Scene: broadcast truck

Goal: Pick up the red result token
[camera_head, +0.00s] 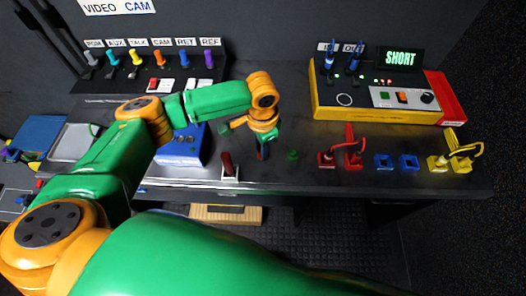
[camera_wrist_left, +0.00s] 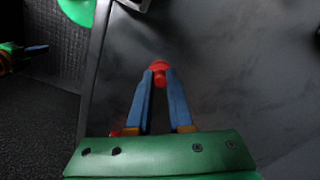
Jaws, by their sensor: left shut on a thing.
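The red result token (camera_wrist_left: 159,70) shows as a small round red piece between the blue fingertips in the left wrist view. My left gripper (camera_wrist_left: 160,80) is shut on it. In the head view my left gripper (camera_head: 262,152) points down over the front part of the desk, and its fingers mostly hide the token. Whether the token still touches the desk is hard to tell. A green and orange part with a blue finger at the left edge of the wrist view looks like my right gripper (camera_wrist_left: 28,50); its jaws cannot be made out.
A small green piece (camera_head: 292,154) lies just right of the left gripper. A red-handled lever (camera_head: 227,165) stands left of it, before a blue box (camera_head: 182,148). Red, blue and yellow sockets sit to the right, below a yellow tester (camera_head: 375,116) reading SHORT.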

